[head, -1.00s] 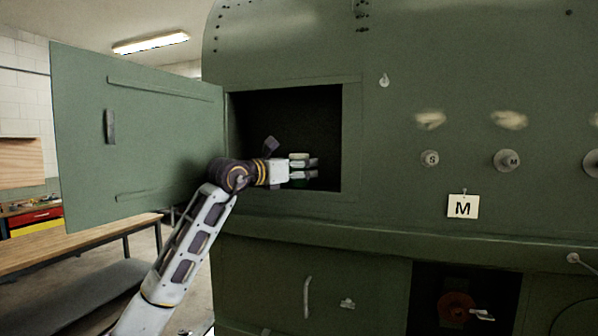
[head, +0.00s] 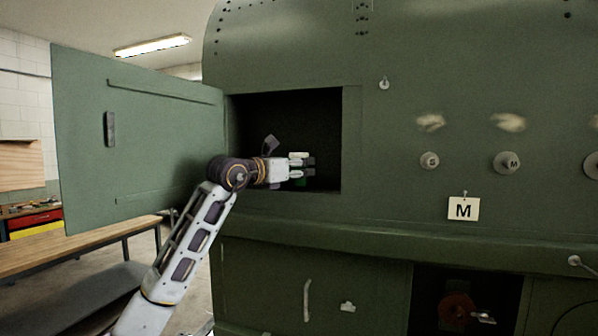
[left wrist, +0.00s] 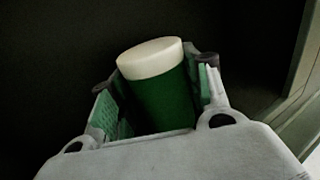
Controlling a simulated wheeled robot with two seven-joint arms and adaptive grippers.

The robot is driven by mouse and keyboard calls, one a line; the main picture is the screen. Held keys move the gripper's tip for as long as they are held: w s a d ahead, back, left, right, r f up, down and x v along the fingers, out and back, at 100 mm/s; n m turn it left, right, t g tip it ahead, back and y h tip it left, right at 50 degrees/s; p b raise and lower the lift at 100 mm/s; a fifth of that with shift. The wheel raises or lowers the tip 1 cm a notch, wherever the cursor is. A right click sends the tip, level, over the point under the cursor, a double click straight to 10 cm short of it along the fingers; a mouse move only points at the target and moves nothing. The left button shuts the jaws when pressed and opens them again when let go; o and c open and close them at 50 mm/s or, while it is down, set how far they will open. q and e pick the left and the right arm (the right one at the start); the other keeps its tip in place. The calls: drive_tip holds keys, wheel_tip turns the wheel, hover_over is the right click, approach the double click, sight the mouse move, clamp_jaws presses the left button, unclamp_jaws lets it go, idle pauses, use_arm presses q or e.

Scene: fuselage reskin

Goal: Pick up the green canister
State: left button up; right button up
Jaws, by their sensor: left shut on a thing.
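The green canister (left wrist: 160,98) has a pale cream lid and stands between the two fingers of my left gripper (left wrist: 158,95) in the left wrist view. The fingers are shut on its sides. In the head view my left gripper (head: 305,168) reaches into the dark open compartment (head: 270,115) of the green fuselage. There the canister's pale lid (head: 299,155) shows above the fingers and a bit of green (head: 300,182) below them. Whether its base touches the compartment floor cannot be told. My right gripper is not in view.
The compartment's door (head: 150,150) stands open to the left, close to my left arm. The compartment's right edge (head: 350,140) is beyond the fingertips. A lower opening holds a red round part (head: 457,308). A workbench (head: 80,248) stands at the left.

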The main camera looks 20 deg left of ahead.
use_arm(q)
drive_tip(key=shift+r+b, duration=0.8)
drive_tip(key=shift+r, duration=3.75)
